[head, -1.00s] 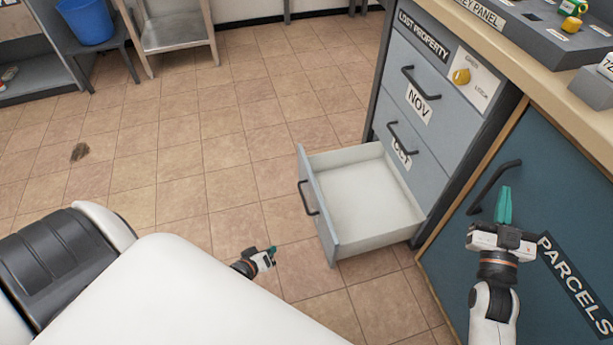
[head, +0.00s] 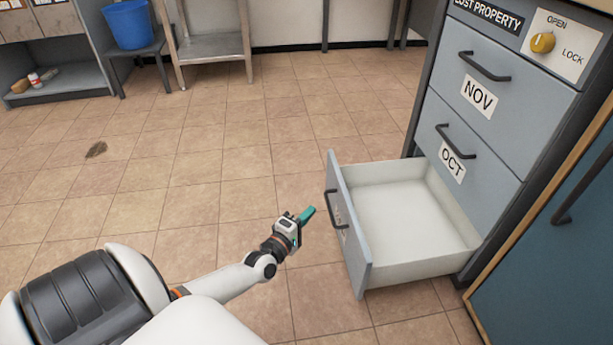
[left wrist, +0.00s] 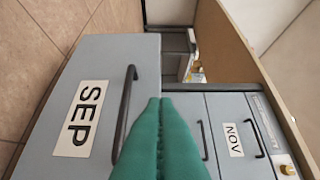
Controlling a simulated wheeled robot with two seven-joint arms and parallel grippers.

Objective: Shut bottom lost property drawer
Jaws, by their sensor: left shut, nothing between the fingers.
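The bottom lost property drawer (head: 400,215) is pulled well out of the grey cabinet and looks empty. Its front panel (head: 350,225) has a dark bar handle (head: 334,208). In the left wrist view the drawer front (left wrist: 115,75) carries a SEP label (left wrist: 81,118) and its handle (left wrist: 124,114). My left gripper (head: 307,215) is shut and empty, with teal fingers pointing toward the drawer front from its left. A small gap shows between the fingertips and the front in the head view. My right gripper is out of view.
Above are the closed OCT drawer (head: 468,150) and NOV drawer (head: 500,82), with a yellow lock knob (head: 542,42) at the top. A blue cupboard door (head: 555,240) stands at the right.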

